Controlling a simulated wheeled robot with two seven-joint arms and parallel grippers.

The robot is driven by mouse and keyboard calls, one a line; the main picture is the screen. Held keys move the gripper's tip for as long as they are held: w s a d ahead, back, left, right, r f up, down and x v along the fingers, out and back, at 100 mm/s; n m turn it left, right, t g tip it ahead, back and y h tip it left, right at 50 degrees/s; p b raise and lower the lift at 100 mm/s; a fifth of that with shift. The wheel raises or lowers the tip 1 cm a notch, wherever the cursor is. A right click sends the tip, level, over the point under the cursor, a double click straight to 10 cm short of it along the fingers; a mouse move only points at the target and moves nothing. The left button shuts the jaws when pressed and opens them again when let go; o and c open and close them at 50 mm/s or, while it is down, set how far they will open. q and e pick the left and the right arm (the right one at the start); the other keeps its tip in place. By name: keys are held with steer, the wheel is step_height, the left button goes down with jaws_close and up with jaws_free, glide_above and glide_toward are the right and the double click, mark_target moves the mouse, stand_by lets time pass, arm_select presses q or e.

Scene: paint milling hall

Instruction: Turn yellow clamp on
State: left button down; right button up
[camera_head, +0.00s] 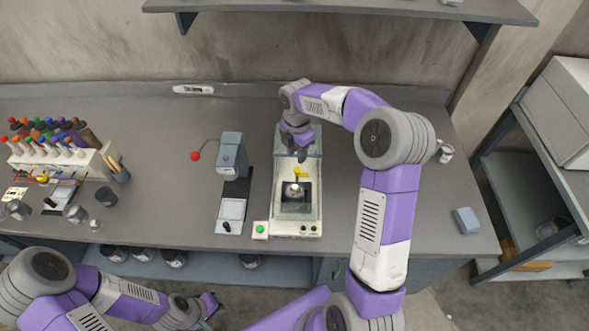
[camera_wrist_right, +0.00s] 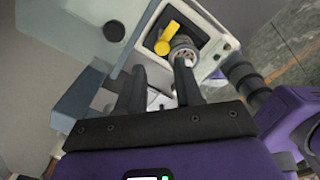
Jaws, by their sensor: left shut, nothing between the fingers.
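The yellow clamp (camera_head: 301,174) is a small handle inside the pale milling machine (camera_head: 312,212) at the middle of the bench. It also shows in the right wrist view (camera_wrist_right: 168,38), slanting across a dark plate beside a round metal part (camera_wrist_right: 183,48). My right gripper (camera_head: 301,156) points down just behind the clamp, over the machine. In the wrist view its two dark fingers (camera_wrist_right: 160,72) are apart, with the clamp beyond their tips and not between them. My left gripper (camera_head: 211,303) is low at the front, in front of the bench, shut and empty.
A grey device with a red-knobbed lever (camera_head: 231,152) stands left of the machine. A green button box (camera_head: 260,230) sits at its front left corner. A bottle rack (camera_head: 60,155) and cups are at the far left. A blue block (camera_head: 467,220) lies at right.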

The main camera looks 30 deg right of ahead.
mark_target(297, 170)
steer(key=f, duration=0.7)
steer(key=shift+s+f, duration=0.15)
steer(key=shift+s, duration=0.05)
steer(key=shift+c, duration=0.3)
jaws_close()
